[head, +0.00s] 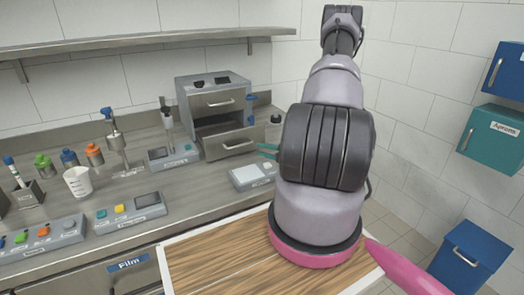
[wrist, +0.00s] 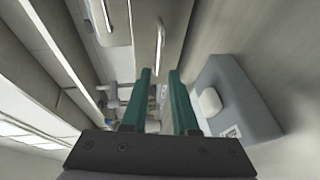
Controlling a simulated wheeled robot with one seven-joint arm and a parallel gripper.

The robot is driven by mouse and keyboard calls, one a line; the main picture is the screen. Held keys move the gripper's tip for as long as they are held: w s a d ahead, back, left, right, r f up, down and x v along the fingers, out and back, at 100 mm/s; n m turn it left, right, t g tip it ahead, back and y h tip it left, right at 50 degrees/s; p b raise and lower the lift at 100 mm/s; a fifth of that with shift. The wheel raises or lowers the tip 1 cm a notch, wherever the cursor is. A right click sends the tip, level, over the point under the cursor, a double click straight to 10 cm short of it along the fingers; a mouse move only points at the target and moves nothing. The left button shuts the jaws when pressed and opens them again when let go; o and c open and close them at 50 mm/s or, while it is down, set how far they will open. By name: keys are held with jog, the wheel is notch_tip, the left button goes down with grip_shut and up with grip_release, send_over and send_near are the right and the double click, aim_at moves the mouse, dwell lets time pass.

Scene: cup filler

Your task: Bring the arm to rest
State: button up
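My arm (head: 318,160) fills the middle and right of the head view, raised over the wooden-topped surface. The grey device with a white pad (wrist: 238,98) is just right of the fingers.
The drawer unit (head: 207,88) stands behind my gripper, its lower drawer (head: 232,143) pulled out. A white beaker (head: 78,182), several colored-cap bottles and button boxes (head: 130,212) stand left on the steel counter. Blue and teal boxes (head: 493,138) hang on the right wall.

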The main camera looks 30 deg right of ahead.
jog(key=s+a+r+n+g+y, duration=0.1)
jog(key=a+r+n+g+y, duration=0.3)
jog(key=a+r+n, duration=0.4)
jog(key=s+a+r+n+g+y, duration=0.1)
jog(key=a+r+n+g+y, duration=0.4)
jog(key=r+n, duration=0.55)
jog(key=s+a+r+n+g+h, duration=0.45)
jog(key=s+r+n+h, duration=0.45)
jog(key=n, duration=0.9)
jog(key=s+d+r+n+t+h, duration=0.2)
jog(key=s+r+n+t+h, duration=0.2)
jog(key=r+n, duration=0.6)
jog(key=shift+s+d+r+t, duration=0.15)
jog(key=shift+s+r+t, duration=0.3)
jog(key=shift+r+t, duration=0.4)
